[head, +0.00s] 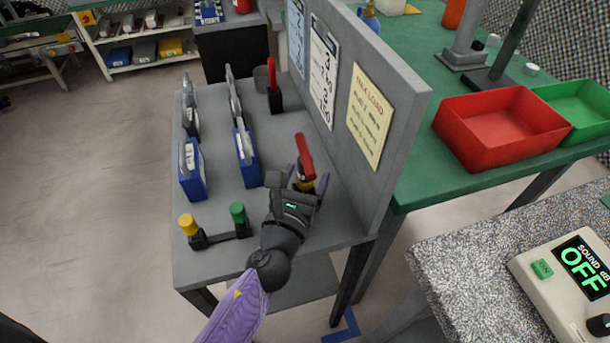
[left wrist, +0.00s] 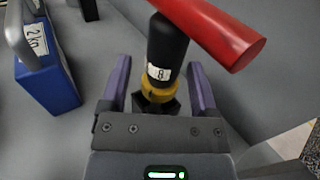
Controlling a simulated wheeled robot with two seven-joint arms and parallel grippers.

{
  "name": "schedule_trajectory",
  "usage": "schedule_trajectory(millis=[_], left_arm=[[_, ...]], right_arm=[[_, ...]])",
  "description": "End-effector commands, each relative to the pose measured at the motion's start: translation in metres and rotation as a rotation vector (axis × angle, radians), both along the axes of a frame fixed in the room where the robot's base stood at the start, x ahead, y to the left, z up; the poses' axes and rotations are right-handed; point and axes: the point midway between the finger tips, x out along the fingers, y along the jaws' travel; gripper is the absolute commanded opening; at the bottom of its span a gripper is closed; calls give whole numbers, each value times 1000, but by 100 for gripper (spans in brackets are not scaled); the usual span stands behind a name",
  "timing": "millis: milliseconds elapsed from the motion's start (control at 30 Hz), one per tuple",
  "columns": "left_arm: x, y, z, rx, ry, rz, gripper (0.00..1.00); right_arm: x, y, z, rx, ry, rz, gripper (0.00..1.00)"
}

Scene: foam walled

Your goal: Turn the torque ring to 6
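The torque tool stands upright on the grey bench, with a black body (left wrist: 166,45) and a red bar handle (head: 304,156) across its top. A white label (left wrist: 159,73) on the body reads 8. The yellow torque ring (left wrist: 154,90) sits just below it, over a dark base. My left gripper (head: 305,176) is open around the tool. In the left wrist view its purple fingers (left wrist: 160,82) stand either side of the body and ring, with gaps on both sides. In the head view my gripper partly hides the ring. My right gripper is not in view.
Blue weights with handles (head: 246,156) stand left of the tool. Yellow (head: 188,224) and green (head: 238,212) knobs are near the front. A second red-handled tool (head: 273,88) stands behind. A grey wall panel (head: 396,112) with notices rises close on the right.

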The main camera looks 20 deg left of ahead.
Motion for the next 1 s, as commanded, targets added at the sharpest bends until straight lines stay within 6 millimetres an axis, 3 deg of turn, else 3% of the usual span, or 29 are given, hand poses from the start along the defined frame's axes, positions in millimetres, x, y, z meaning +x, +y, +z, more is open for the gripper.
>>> schedule_trajectory(millis=[33, 333, 467, 633, 1000], left_arm=[[0, 0, 0, 0, 0, 0, 65], [0, 0, 0, -1, 0, 0, 2], [0, 0, 0, 0, -1, -5, 0], [0, 1, 3, 8, -3, -159, 0], [0, 0, 0, -1, 0, -282, 0]], right_arm=[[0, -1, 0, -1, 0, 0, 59], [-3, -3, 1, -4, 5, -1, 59], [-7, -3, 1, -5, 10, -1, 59], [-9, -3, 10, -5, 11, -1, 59], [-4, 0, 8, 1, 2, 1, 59]])
